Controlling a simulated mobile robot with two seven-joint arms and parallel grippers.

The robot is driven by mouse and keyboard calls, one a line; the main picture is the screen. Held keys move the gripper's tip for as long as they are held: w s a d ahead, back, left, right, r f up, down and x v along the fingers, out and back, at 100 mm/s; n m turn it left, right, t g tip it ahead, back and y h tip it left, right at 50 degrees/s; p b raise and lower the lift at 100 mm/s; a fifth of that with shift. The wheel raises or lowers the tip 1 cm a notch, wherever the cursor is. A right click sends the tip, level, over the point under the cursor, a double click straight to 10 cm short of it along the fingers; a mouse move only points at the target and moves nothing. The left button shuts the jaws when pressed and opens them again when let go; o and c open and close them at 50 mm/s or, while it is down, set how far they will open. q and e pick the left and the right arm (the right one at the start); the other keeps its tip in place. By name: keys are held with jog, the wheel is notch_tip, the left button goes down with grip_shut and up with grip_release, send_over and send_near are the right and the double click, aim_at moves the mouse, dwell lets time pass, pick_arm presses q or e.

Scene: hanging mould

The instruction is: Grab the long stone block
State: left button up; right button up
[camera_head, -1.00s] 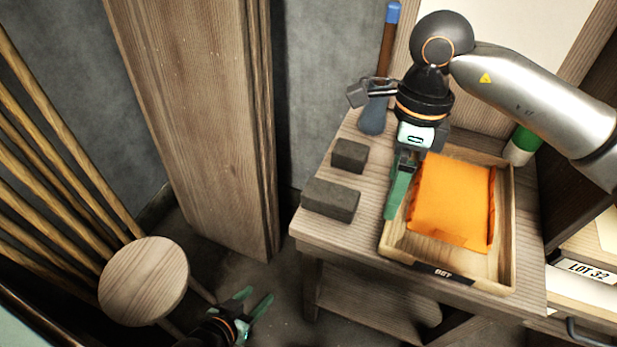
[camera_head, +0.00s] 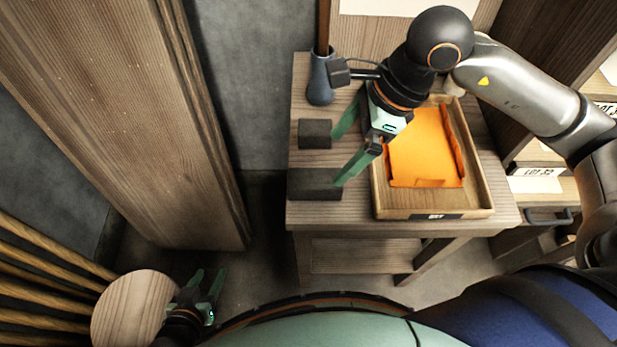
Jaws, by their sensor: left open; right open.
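The long stone block (camera_head: 314,184) is dark grey and lies flat on the wooden table, near its left front corner. A shorter dark block (camera_head: 314,134) lies behind it. My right gripper (camera_head: 342,158) is open and empty. Its green fingers point left, one toward the short block and one at the right end of the long block; I cannot tell whether that finger touches it. My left gripper (camera_head: 207,285) is open and empty, low down beside the round stool (camera_head: 130,308).
A wooden tray (camera_head: 483,190) with an orange cloth (camera_head: 425,150) stands on the table (camera_head: 345,210), right of the blocks. A grey-blue vase-like object (camera_head: 320,80) stands behind them. A tall wooden panel (camera_head: 120,110) is at left. Drawers (camera_head: 545,190) are at right.

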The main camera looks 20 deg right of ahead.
aim_at(317, 178)
jog(key=x, duration=1)
jog(key=shift+w+f, duration=0.1)
jog(key=shift+w, duration=0.1)
jog(key=shift+a+f, duration=0.1)
jog(key=shift+f, duration=0.15)
jog(key=shift+f+b, duration=0.25)
jog(key=shift+b, duration=0.2)
jog(key=shift+c, duration=0.4)
grip_shut()
dwell(0.5)
jog(key=shift+w, duration=0.1)
